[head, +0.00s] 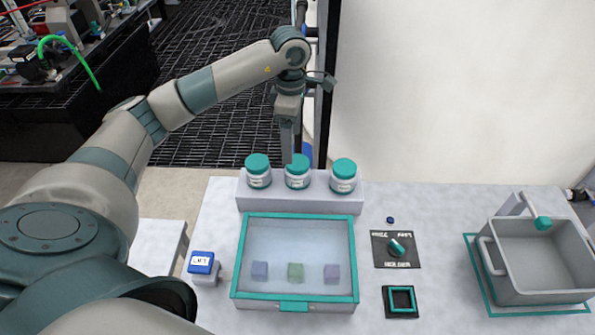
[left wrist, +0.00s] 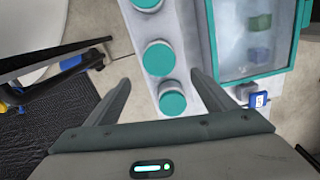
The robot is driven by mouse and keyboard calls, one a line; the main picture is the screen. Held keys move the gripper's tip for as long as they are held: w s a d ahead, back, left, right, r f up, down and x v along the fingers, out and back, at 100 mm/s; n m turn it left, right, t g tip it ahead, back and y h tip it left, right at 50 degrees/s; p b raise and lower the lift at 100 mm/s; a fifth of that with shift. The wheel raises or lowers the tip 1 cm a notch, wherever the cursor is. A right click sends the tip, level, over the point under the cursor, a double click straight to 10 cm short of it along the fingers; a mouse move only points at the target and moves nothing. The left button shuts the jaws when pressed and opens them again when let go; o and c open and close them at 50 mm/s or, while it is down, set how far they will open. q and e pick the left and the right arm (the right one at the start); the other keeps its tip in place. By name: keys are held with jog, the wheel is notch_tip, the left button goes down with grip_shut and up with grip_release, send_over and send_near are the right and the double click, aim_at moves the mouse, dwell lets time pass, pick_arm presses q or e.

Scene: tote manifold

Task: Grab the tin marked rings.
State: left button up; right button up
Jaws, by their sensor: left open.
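Three white tins with teal lids stand in a row on a pale grey stand (head: 300,203): a left tin (head: 258,172), a middle tin (head: 297,172) and a right tin (head: 344,176). Their labels are too small to read, so I cannot tell which says rings. My left gripper (head: 291,160) points down behind the row, close to the middle tin in the picture. In the left wrist view the gripper (left wrist: 155,88) is open and empty. The left tin's lid (left wrist: 172,98) shows between its fingers, with the middle tin's lid (left wrist: 160,58) beyond.
A teal-framed clear-topped case (head: 297,222) holding several small blocks stands before the stand. A blue-topped device (head: 202,264) is left of it. A dial panel (head: 396,249) and a teal square frame (head: 401,301) lie right. A grey tote (head: 540,255) stands far right.

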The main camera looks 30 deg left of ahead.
aim_at(294, 162)
pick_arm(q)
notch_tip(294, 162, down, 6)
jog(key=shift+f+p, duration=0.2)
jog(key=shift+p, duration=0.9)
jog(key=shift+f, duration=0.35)
jog(key=shift+w+d+f+p, duration=0.1)
jog(key=shift+d+f+p, duration=0.2)
jog(key=shift+f+p, duration=0.3)
jog(key=f+p, duration=0.2)
jog(key=shift+w+d+f, duration=0.15)
jog(key=shift+d+f, duration=0.2)
jog(key=shift+f, duration=0.65)
